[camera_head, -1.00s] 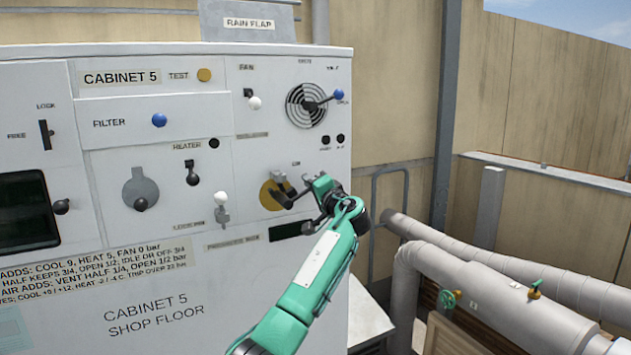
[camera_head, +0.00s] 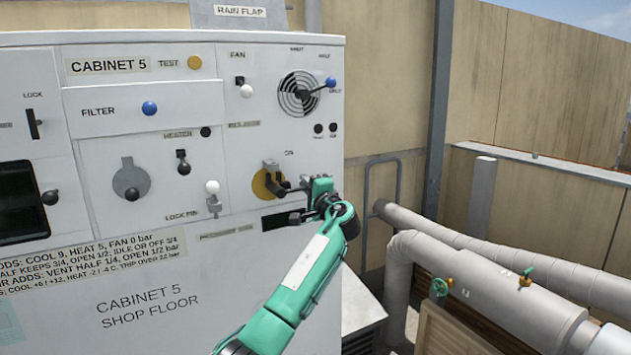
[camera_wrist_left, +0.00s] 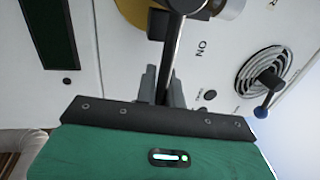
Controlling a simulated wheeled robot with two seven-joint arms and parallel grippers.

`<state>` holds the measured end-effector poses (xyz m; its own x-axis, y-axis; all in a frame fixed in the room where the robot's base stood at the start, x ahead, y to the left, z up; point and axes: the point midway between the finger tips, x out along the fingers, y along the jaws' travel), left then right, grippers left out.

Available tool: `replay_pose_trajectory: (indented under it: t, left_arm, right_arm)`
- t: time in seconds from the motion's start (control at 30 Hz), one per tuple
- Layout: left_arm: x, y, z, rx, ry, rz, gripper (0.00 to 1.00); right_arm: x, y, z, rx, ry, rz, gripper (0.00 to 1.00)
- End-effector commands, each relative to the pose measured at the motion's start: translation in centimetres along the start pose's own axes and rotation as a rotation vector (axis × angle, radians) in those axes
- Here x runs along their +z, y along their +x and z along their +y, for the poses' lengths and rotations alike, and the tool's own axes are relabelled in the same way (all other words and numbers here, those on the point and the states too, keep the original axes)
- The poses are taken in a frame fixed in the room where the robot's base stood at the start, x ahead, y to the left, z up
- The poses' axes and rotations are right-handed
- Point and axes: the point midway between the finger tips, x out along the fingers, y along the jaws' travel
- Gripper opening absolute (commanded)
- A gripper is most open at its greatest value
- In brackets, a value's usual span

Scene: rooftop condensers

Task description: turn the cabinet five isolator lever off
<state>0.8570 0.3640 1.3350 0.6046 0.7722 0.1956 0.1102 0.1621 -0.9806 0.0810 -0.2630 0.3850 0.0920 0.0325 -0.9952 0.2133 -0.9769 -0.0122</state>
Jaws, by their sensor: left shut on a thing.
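The isolator lever is a dark bar on a yellow disc (camera_head: 262,185), on the right part of the white Cabinet 5 panel. My left gripper (camera_head: 293,188) is at the lever, just right of the disc. In the left wrist view the lever (camera_wrist_left: 174,45) runs from the disc (camera_wrist_left: 132,8) down between my grey fingers (camera_wrist_left: 163,88), which are shut on it. An "ON" label (camera_wrist_left: 201,48) is beside the lever there. The lever's far end is hidden by the gripper. My right gripper is not in view.
A white-knobbed locking pin (camera_head: 212,188) is left of the disc. A dark display window (camera_head: 283,218) is just below. Thick grey pipes (camera_head: 480,280) run at the right, beyond the cabinet's edge.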

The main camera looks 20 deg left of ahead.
Motion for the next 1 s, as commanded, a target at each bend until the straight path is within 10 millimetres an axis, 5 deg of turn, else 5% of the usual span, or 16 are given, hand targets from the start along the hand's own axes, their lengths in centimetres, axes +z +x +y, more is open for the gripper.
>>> replay_pose_trajectory:
  t: [0.23, 0.3, 0.4, 0.77, 1.0]
  left_arm:
    - [-0.4, -0.3, -0.4, -0.005, -0.002, 0.009, 0.0]
    - [-0.4, -0.3, -0.3, -0.005, -0.002, 0.008, 0.22]
    - [-0.3, -0.2, -0.2, -0.003, -0.002, 0.007, 0.35]
    - [-0.1, -0.1, 0.1, 0.0, -0.001, 0.002, 0.35]
    - [-0.2, -2.9, 0.4, 0.0, -0.004, 0.005, 0.35]
  right_arm:
    - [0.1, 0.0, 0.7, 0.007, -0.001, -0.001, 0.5]
    - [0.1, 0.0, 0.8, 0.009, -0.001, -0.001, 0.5]
    - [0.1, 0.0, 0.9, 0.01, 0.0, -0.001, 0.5]
    - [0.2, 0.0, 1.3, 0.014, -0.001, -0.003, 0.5]
    - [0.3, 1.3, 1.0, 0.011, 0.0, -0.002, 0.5]
